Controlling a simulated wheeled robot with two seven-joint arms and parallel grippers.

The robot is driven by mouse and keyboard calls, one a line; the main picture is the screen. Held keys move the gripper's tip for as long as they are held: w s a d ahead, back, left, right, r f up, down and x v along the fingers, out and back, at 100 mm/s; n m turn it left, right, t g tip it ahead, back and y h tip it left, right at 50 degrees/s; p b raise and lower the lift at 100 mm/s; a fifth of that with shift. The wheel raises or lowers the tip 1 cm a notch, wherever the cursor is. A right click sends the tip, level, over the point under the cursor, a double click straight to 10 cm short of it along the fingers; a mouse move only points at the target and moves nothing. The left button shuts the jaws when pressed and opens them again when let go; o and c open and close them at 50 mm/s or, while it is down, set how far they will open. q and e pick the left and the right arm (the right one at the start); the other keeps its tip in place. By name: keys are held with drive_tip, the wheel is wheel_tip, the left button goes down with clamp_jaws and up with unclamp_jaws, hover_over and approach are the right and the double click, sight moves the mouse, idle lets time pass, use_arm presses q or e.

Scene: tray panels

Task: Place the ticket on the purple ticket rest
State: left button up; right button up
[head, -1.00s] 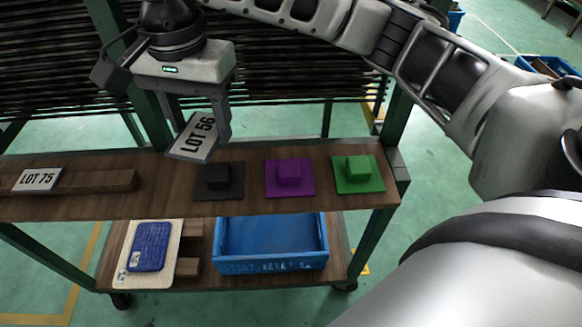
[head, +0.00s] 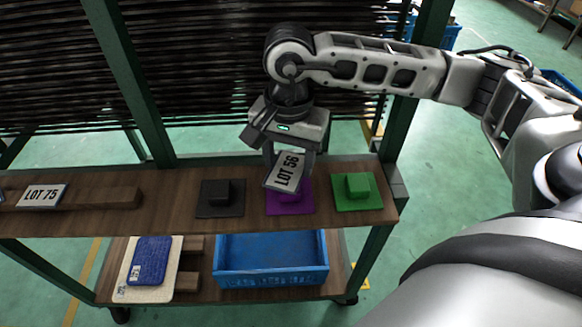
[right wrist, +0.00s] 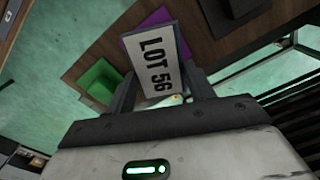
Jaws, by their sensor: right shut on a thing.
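The ticket is a white plate marked LOT 56 (head: 287,171). My right gripper (head: 288,160) is shut on it and holds it tilted, in front of and over the purple ticket rest (head: 291,207). The ticket hides much of that rest in the head view, so I cannot tell whether they touch. In the right wrist view the ticket (right wrist: 157,62) sits between the fingers, with a purple corner of the rest (right wrist: 155,20) showing behind it. My left gripper is not in view.
A black rest (head: 220,198) is left of the purple one and a green rest (head: 357,192) is right of it. A LOT 75 ticket (head: 42,195) lies at a wooden block (head: 110,198). A blue crate (head: 271,277) and a blue pad (head: 150,260) are on the lower shelf.

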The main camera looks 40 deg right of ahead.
sight(291, 166)
drive_tip(key=shift+s+d+f+p, duration=0.1)
drive_tip(key=shift+d+f+p, duration=0.1)
drive_tip(key=shift+f, duration=0.45)
drive_tip(key=shift+d+f+p, duration=0.1)
drive_tip(key=shift+f+p, duration=0.1)
drive_tip(key=shift+f, duration=0.4)
drive_tip(key=shift+a+f, duration=0.1)
drive_tip(key=shift+f, duration=0.4)
drive_tip(key=shift+f, duration=0.15)
drive_tip(key=o, duration=0.9)
drive_tip(key=shift+o, duration=0.2)
wheel_tip(291, 166, up, 12)
drive_tip(key=b, duration=0.1)
drive_tip(key=shift+r, duration=0.2)
